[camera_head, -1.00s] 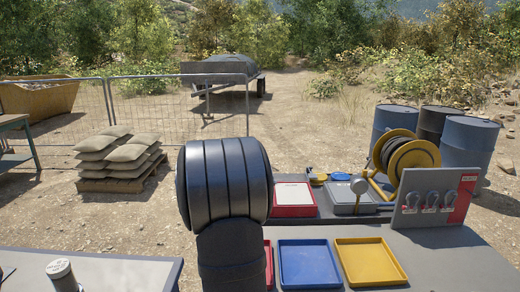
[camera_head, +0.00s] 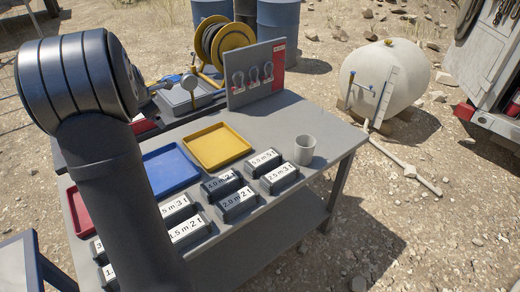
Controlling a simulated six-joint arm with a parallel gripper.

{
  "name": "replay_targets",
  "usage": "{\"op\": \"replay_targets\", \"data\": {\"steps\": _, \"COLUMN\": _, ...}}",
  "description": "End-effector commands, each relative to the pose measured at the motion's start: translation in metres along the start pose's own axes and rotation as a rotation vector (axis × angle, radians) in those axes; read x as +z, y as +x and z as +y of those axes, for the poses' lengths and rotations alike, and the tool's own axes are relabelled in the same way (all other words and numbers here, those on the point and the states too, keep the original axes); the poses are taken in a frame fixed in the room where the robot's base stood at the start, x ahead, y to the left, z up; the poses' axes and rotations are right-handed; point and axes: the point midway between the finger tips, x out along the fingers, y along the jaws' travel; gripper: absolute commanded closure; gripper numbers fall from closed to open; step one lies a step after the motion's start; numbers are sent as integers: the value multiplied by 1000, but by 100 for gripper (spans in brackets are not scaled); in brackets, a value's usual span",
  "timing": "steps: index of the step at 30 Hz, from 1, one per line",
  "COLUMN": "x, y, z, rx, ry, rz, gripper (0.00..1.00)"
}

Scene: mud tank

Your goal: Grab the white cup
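The white cup (camera_head: 305,150) stands upright on the grey table (camera_head: 318,128) near its right edge. It looks pale grey-white and has an open top. It is just right of the black labelled blocks. My dark arm fills the left of the view, but my gripper is not in view. Nothing hides the cup.
Several black blocks with white labels (camera_head: 267,162) sit left of the cup. A yellow tray (camera_head: 218,146) and a blue tray (camera_head: 171,168) lie further left. A panel with shackles (camera_head: 256,76) stands behind. A white tank (camera_head: 385,78) stands on the ground beyond the table.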

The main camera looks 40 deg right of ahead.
Motion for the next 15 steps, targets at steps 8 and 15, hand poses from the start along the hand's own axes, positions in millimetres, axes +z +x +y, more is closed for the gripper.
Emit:
{"op": "replay_targets", "data": {"steps": 8, "x": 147, "y": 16, "z": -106, "rx": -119, "ry": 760, "rz": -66, "gripper": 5}}
{"op": "replay_targets", "data": {"steps": 15, "x": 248, "y": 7, "z": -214, "rx": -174, "ry": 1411, "rz": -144, "gripper": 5}}
